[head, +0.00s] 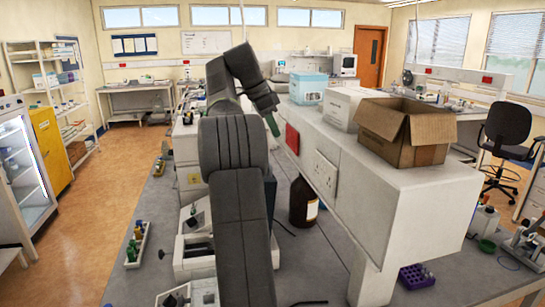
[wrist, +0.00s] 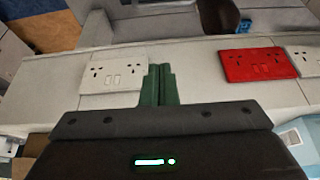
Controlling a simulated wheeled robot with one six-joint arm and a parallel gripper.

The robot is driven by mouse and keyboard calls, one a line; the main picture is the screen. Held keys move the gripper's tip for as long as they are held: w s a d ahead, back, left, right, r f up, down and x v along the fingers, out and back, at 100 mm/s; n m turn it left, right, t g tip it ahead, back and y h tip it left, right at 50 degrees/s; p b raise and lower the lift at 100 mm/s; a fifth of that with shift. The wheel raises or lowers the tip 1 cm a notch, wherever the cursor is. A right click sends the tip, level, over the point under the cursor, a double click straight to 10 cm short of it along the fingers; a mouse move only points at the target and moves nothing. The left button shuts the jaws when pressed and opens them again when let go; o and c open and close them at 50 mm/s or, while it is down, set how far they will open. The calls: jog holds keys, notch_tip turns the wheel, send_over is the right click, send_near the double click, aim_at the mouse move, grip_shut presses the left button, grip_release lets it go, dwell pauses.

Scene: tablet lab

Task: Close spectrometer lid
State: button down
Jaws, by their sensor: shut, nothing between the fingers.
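A white and dark grey bench instrument (head: 195,262), possibly the spectrometer, stands on the bench just left of my arm. A raised panel shows at its back, and my arm hides its right side. I cannot tell for sure whether that panel is its lid. My gripper (head: 272,125) is at the far end of my arm, beside the raised white shelf unit and well beyond and above this instrument. In the wrist view my green fingers (wrist: 159,85) are pressed together, empty, in front of the white shelf side. No lid shows in the wrist view.
The white shelf unit (head: 420,205) runs along the bench to the right, with an open cardboard box (head: 405,130) on top. A red socket (head: 292,138) is on its side. A brown bottle (head: 303,203) stands below it. A rack of vials (head: 137,245) is at the left bench edge.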

notch_tip(320, 180, down, 9)
jog(key=shift+r+p, duration=0.1)
jog(key=shift+p, duration=0.4)
jog(key=shift+a, duration=0.1)
jog(key=shift+a+f, duration=0.1)
jog(key=shift+f, duration=0.1)
